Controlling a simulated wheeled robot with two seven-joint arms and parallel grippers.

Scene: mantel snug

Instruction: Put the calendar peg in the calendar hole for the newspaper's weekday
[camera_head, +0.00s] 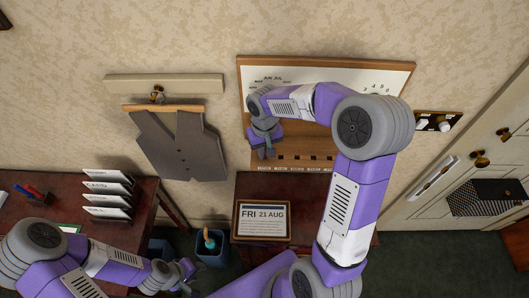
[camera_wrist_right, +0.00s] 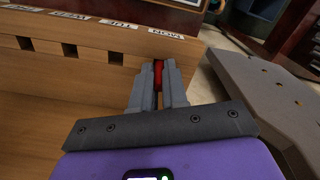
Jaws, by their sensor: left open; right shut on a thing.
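The wooden wall calendar (camera_head: 245,100) has a row of square holes above weekday labels along its lower edge. In the right wrist view its wood face (camera_wrist_right: 60,110) shows labels reading MON, TUE and WED upside down. My right gripper (camera_head: 265,155) is shut on a red peg (camera_wrist_right: 158,75), held at the MON end of the row. The fingers (camera_wrist_right: 158,88) cover that spot, so I cannot tell whether the peg is in the hole. My left gripper (camera_head: 187,272) is open and empty, low at left.
A grey vest (camera_head: 180,145) hangs left of the calendar. A desk (camera_head: 150,195) with a letter rack (camera_head: 107,195) is at left, a blue bin (camera_head: 212,255) beside it. A door (camera_head: 480,130) is at right.

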